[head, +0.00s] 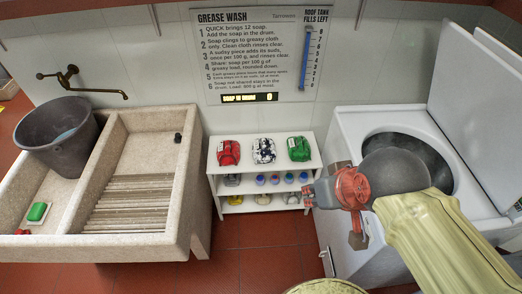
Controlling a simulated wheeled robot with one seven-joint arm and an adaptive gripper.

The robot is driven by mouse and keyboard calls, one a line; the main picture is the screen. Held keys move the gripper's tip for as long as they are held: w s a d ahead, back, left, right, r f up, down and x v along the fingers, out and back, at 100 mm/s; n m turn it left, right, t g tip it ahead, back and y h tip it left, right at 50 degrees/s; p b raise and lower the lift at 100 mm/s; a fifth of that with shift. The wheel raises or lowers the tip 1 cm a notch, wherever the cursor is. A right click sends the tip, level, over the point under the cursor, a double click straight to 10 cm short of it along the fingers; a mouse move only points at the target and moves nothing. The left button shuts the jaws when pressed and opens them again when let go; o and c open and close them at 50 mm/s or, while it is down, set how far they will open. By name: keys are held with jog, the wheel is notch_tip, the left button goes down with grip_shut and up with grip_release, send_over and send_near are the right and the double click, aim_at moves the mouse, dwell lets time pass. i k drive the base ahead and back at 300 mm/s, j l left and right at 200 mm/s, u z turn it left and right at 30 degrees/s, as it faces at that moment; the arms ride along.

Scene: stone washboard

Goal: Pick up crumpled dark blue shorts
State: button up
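I cannot make out any crumpled dark blue shorts in the head view. My gripper (331,218) hangs between the white shelf and the white washing machine, at the end of my arm coming from the lower right. Its two finger ends look spread apart, with nothing visible between them. My arm and wrist cover part of the machine's front and drum opening.
A stone washboard sink (194,190) stands at left, with a grey bucket (45,140) and green soap (38,211). A white shelf (214,172) holds several packs and bottles. The top-loading machine (350,125) has its lid up. A round pale rim (325,286) shows at the bottom edge.

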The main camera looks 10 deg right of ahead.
aim_at(263, 150)
jog(key=i+u, duration=0.4)
jog(key=i, duration=0.2)
jog(key=i+l+u, duration=0.15)
jog(key=i+u, duration=0.3)
jog(key=i, duration=0.2)
